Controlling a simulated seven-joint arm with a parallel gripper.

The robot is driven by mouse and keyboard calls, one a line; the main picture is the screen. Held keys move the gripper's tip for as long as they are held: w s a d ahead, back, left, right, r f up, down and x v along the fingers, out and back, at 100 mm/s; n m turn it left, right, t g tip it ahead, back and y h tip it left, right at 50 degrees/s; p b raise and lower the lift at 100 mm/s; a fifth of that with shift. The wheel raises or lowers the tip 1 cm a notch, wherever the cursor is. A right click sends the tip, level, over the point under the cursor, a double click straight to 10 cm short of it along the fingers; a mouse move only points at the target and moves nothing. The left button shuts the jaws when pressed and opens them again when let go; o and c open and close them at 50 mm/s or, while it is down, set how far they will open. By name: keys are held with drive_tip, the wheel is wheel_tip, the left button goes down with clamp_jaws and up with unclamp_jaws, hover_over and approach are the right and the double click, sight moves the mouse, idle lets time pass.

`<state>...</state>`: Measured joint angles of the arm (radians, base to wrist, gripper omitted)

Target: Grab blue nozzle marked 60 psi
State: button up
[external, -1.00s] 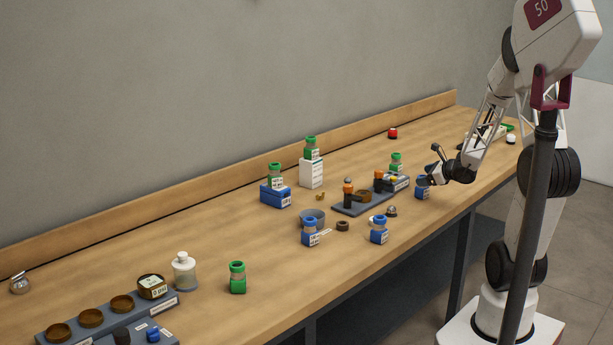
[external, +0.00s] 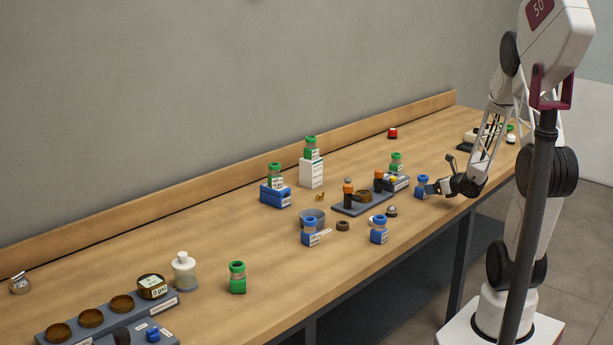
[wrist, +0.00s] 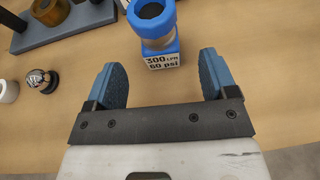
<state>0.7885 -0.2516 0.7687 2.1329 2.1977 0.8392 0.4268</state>
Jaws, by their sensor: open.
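A blue nozzle (wrist: 158,45) with a label reading 300 LPM, 60 psi stands upright in the wrist view, just beyond my fingertips. My gripper (wrist: 161,80) is open, with a finger to either side of the space in front of the nozzle; nothing is between the fingers. In the external view the same blue nozzle (external: 421,187) stands near the table's front edge, to the left of my gripper (external: 437,180). Two other blue nozzles stand further left, one in the middle (external: 379,230) and one beside a grey-blue ring (external: 310,231); their labels are too small to read.
A dark grey tray (external: 350,208) with orange-topped parts lies left of the nozzle. A small silver ball-topped part (wrist: 40,80) sits left of my fingers. Green-capped bottles stand behind (external: 396,163) and further left (external: 237,278). The table's front edge is close to my gripper.

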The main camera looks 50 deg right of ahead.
sight(422, 188)
drive_tip(key=shift+w+f, duration=0.3)
drive_tip(key=shift+w, duration=0.35)
drive_tip(key=shift+x, duration=2.6)
drive_tip(key=c, duration=1.2)
drive_tip(key=shift+c, duration=0.2)
drive_tip(key=shift+r, duration=0.2)
drive_tip(key=shift+r, duration=4.85)
